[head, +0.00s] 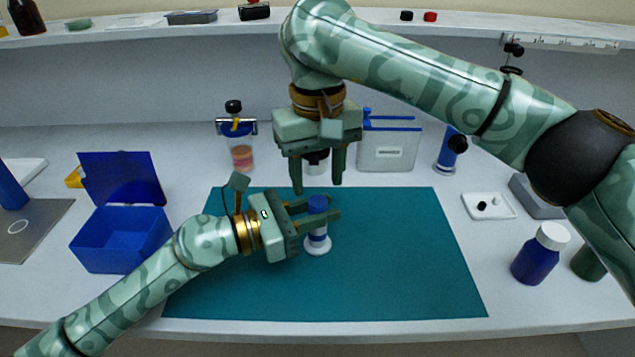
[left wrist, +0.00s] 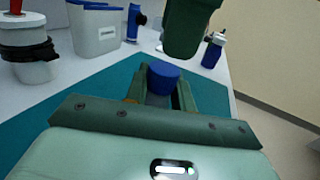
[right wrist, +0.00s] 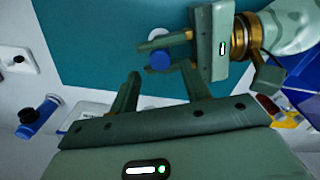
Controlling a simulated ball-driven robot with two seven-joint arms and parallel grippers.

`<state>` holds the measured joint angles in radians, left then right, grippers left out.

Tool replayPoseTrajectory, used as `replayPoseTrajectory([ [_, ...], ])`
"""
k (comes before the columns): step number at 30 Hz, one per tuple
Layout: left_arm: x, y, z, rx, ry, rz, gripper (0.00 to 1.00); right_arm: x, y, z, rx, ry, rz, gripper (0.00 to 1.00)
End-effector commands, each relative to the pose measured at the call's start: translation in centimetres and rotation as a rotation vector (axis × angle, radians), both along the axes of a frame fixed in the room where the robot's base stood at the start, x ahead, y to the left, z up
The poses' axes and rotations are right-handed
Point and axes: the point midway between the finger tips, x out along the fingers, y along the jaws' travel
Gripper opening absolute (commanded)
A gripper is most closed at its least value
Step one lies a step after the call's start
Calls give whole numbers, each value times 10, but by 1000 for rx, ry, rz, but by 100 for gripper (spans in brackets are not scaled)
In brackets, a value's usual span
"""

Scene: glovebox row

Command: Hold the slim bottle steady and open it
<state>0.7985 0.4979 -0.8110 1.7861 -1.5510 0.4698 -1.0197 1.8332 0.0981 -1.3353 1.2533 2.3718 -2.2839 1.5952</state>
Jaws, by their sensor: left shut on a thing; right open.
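The slim bottle (head: 316,238) stands upright on the teal mat (head: 400,270), with a blue cap (head: 317,204), a white and blue body and a wide white foot. My left gripper (head: 322,213) is shut on it from the left, just below the cap. In the left wrist view the blue cap (left wrist: 163,74) rises between the fingers. My right gripper (head: 318,188) is open and empty, pointing down above and behind the bottle. In the right wrist view the cap (right wrist: 159,60) lies beyond my right fingertips (right wrist: 163,85), apart from them.
An open blue box (head: 120,235) stands left of the mat. A blue bottle with a white lid (head: 537,255) and a white tray (head: 488,206) stand to the right. A white container (head: 387,150) and a jar (head: 240,152) stand behind. The mat's right half is clear.

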Motion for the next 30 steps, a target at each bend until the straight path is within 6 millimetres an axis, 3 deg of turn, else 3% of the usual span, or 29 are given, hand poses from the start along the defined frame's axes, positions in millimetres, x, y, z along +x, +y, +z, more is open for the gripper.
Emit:
replayPoseTrajectory([
  [4, 0, 0, 0, 0, 0, 0, 0, 0, 0, 0, 0, 0, 0, 47],
  [5, 0, 0, 0, 0, 0, 0, 33, 0, 0, 0, 0, 0, 0, 47],
  [7, 0, 0, 0, 0, 0, 0, 50, 0, 0, -1, 0, 0, 0, 47],
  [17, -1, 4, -1, 1, 1, 1, 50, 0, 0, -1, 0, 0, 0, 47],
  [30, -28, 66, 2, 0, 0, 1, 53, 0, 0, -1, 0, 0, 0, 47],
])
